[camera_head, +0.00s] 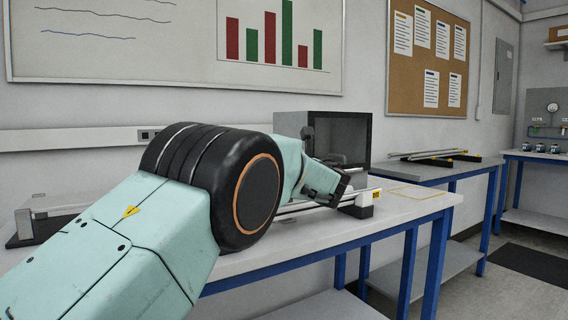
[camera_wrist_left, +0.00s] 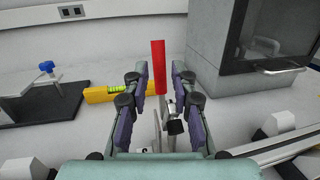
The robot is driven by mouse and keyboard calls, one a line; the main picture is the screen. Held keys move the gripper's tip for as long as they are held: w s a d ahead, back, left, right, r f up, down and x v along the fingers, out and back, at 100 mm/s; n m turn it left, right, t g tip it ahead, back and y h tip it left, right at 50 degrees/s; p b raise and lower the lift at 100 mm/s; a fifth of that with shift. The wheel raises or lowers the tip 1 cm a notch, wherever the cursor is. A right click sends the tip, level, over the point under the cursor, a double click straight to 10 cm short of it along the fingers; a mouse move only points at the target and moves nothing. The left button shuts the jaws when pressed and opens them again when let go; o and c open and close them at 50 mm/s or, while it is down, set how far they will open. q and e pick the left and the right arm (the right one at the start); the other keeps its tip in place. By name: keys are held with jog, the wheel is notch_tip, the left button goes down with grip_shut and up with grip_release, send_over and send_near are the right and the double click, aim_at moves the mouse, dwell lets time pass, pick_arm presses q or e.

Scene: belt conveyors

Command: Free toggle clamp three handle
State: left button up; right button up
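The toggle clamp's red handle (camera_wrist_left: 158,66) stands upright in the left wrist view. Its metal linkage (camera_wrist_left: 172,120) with a black tip shows below, partly hidden by my fingers. My left gripper (camera_wrist_left: 160,74) is open, with one finger on each side of the handle in the picture and gaps on both sides. I cannot tell whether the handle lies between the fingertips or just beyond them. In the head view my left gripper (camera_head: 325,184) is over the table, seen from behind, and the clamp is hidden. My right gripper is not in view.
A yellow level (camera_wrist_left: 108,92) lies left of the clamp. A dark plate (camera_wrist_left: 30,108) with a blue knob (camera_wrist_left: 47,67) is farther left. A dark-fronted cabinet (camera_wrist_left: 262,38) stands behind right. A metal rail (camera_wrist_left: 280,147) runs at the lower right. The white table (camera_head: 400,208) has blue legs.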

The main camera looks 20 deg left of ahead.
pick_arm(q)
jog(key=shift+o, duration=0.5)
jog(key=shift+d+f, duration=0.1)
jog(key=shift+f, duration=0.3)
jog(key=shift+w+f, duration=0.1)
jog(key=shift+w, duration=0.3)
jog(key=shift+s+r, duration=0.15)
jog(key=shift+r, duration=0.15)
notch_tip(320, 180, up, 9)
jog(key=shift+w, duration=0.25)
jog(key=shift+s+r, duration=0.1)
jog(key=shift+c, duration=0.2)
